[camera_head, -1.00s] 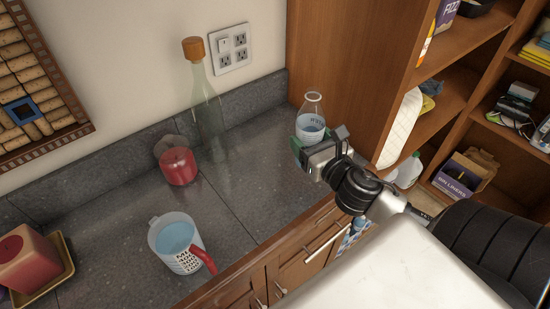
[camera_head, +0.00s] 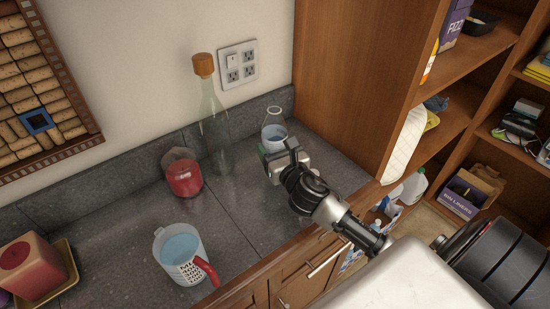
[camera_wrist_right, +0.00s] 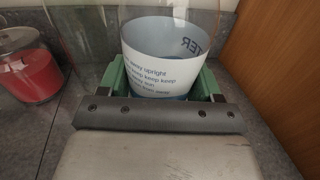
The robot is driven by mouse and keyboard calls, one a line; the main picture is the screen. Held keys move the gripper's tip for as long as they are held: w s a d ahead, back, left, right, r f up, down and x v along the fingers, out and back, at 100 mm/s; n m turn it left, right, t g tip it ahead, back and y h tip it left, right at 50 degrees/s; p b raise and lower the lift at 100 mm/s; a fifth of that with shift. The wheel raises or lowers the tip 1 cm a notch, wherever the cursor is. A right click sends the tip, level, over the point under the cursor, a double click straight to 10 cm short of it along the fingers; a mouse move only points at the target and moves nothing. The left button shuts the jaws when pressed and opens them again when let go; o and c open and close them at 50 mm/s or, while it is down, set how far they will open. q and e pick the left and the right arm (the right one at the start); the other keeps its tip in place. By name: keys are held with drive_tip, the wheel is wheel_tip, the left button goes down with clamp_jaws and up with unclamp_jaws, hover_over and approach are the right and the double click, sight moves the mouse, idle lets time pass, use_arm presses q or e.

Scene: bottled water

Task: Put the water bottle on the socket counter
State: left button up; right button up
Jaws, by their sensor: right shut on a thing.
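The water bottle (camera_head: 274,131) is clear with a white and blue label and stands upright over the back right of the grey counter (camera_head: 235,215), below the wall socket (camera_head: 238,64). My right gripper (camera_head: 268,158) is shut on the bottle near its lower part. In the right wrist view the bottle (camera_wrist_right: 165,55) sits between the green fingers of the gripper (camera_wrist_right: 162,85). Whether its base touches the counter is hidden by the gripper. My left gripper is not in view.
A tall corked glass bottle (camera_head: 214,130) and a red candle jar (camera_head: 183,175) stand left of the water bottle. A wooden cabinet side (camera_head: 345,80) bounds the right. The counter's middle is clear.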

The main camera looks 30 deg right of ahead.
drive_tip(key=shift+f+b, duration=0.35)
drive_tip(key=shift+f, duration=1.7)
drive_tip(key=shift+f, duration=0.15)
drive_tip(key=o, duration=1.2)
drive_tip(key=shift+r, duration=0.2)
drive_tip(key=shift+s+f, duration=0.1)
drive_tip(key=shift+s, duration=0.25)
drive_tip(key=s, duration=0.3)
drive_tip(key=s+b, duration=0.1)
drive_tip(key=s, duration=0.2)
drive_tip(key=s+a+b, duration=0.1)
drive_tip(key=s, duration=0.3)
drive_tip(key=shift+s+a, duration=0.2)
drive_tip(key=shift+s, duration=0.5)
